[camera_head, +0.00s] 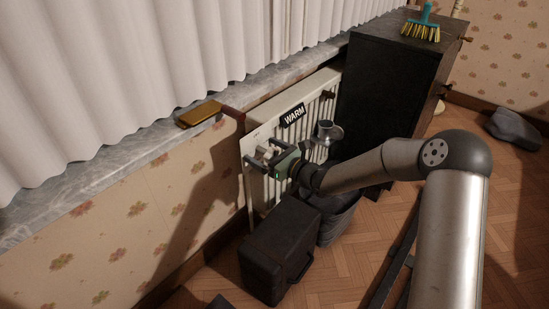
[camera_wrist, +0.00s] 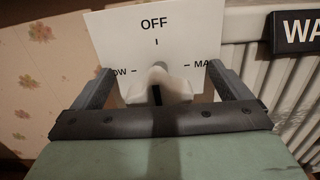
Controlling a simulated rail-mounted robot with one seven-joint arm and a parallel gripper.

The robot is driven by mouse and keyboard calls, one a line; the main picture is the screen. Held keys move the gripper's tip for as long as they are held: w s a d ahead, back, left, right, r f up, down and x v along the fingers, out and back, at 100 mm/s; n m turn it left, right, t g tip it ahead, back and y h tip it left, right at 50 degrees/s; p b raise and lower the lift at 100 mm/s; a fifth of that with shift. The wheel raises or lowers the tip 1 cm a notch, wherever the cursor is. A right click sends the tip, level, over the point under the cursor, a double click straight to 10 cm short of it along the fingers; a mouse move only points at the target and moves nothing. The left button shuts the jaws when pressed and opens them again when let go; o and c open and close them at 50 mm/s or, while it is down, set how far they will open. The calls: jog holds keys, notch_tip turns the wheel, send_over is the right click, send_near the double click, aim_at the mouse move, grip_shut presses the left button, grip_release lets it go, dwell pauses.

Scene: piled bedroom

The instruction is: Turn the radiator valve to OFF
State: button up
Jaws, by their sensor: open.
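The radiator valve shows in the wrist view as a pale knob (camera_wrist: 176,84) with a dark mark on its near side, in front of a white dial plate (camera_wrist: 120,35). The plate reads OFF at the top, with LOW at left and MAX at right partly covered by my fingers. The dark mark faces the bottom of the picture, away from OFF. My gripper (camera_wrist: 160,72) is open, one finger on each side of the knob, with gaps visible. In the head view my gripper (camera_head: 262,156) is at the plate (camera_head: 251,143); it partly hides the knob.
The white radiator (camera_head: 328,82) bears a WARM sign (camera_head: 294,115). A dark case (camera_head: 272,262) and a dark basket (camera_head: 338,218) stand below my gripper. A black cabinet (camera_head: 385,85) stands to the right. A yellow object (camera_head: 199,114) lies on the sill (camera_head: 110,165).

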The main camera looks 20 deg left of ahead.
aim_at(274, 157)
jog(key=shift+d, duration=0.1)
jog(key=p+v, duration=0.2)
jog(key=v, duration=0.5)
dwell(0.4)
